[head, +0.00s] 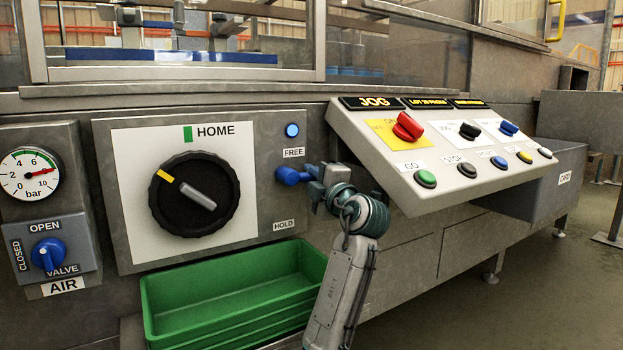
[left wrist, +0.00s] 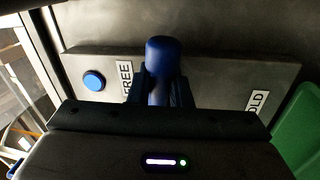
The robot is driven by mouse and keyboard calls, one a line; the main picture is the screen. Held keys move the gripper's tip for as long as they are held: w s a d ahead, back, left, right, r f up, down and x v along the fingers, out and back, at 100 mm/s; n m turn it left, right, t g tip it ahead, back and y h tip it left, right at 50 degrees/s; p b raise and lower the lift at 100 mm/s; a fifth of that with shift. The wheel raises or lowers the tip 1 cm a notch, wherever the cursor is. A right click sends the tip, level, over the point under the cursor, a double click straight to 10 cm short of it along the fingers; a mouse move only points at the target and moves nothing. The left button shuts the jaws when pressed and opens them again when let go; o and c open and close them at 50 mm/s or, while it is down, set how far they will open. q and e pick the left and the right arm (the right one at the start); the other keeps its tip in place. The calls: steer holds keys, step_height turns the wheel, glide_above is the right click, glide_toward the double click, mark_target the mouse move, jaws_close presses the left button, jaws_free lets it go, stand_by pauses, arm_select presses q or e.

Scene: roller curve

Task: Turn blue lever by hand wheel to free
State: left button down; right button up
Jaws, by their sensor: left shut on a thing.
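The blue lever (head: 289,176) sits on the grey panel beside the black hand wheel (head: 194,194). It points right, between the FREE label (head: 293,152) above and the HOLD label (head: 284,224) below, nearer FREE. My left gripper (head: 314,174) is shut on the blue lever, and its fingers hide part of the handle. In the left wrist view the blue lever (left wrist: 161,60) stands between the dark fingers, with FREE (left wrist: 125,77) close on its left and HOLD (left wrist: 257,102) farther right. The wheel's yellow mark points up-left, and a green HOME mark (head: 188,134) is above it. My right gripper is not in view.
A blue lamp (head: 292,130) is above FREE. A green crate (head: 232,310) stands below the panel. A sloped console (head: 455,150) with knobs and buttons juts out to the right, close to my left arm. An air valve and gauge (head: 29,174) are at the left.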

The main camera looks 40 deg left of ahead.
arm_select(q)
steer(key=c, duration=1.4)
jaws_free()
steer(key=shift+o, duration=0.2)
